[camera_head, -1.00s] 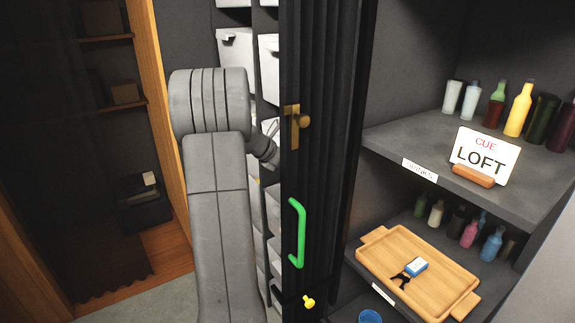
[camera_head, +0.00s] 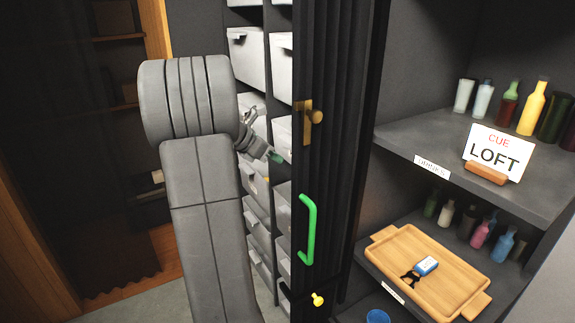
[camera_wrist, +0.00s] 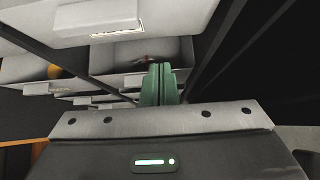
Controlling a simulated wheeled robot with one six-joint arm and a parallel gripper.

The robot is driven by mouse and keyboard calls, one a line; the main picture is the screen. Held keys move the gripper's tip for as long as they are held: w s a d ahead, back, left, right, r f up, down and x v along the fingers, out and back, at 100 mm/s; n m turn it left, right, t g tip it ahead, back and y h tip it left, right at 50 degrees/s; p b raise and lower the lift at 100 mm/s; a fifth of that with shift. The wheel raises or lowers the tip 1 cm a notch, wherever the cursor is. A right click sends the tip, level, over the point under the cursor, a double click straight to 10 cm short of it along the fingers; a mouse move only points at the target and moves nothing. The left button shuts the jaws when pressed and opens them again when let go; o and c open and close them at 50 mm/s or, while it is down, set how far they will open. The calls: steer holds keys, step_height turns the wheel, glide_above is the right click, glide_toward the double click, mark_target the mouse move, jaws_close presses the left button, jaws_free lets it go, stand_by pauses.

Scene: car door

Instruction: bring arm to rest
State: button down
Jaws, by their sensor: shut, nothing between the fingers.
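My gripper (camera_wrist: 159,85) shows in the wrist view as two green fingers pressed together, with nothing between them. In the head view my gripper (camera_head: 275,157) is a small green tip at the end of my grey arm, beside white drawers and left of the dark door edge. My arm is bent, with its large grey links filling the left middle of the head view. The wrist view looks at the undersides and fronts of white drawers (camera_wrist: 95,18) close ahead.
The black ribbed door (camera_head: 335,120) with a green handle (camera_head: 313,230) and a brass knob (camera_head: 314,117) stands just right of my arm. Shelves to the right hold bottles, a LOFT sign (camera_head: 496,152) and a wooden tray (camera_head: 435,272). A dark curtain (camera_head: 75,170) hangs at left.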

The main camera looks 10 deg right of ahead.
steer(key=shift+v, duration=1.3)
steer(key=p, duration=0.1)
glide_toward(310, 166)
steer(key=x, duration=0.6)
steer(key=shift+w+f, duration=0.15)
steer(key=shift+f, duration=0.1)
steer(key=shift+r, duration=0.1)
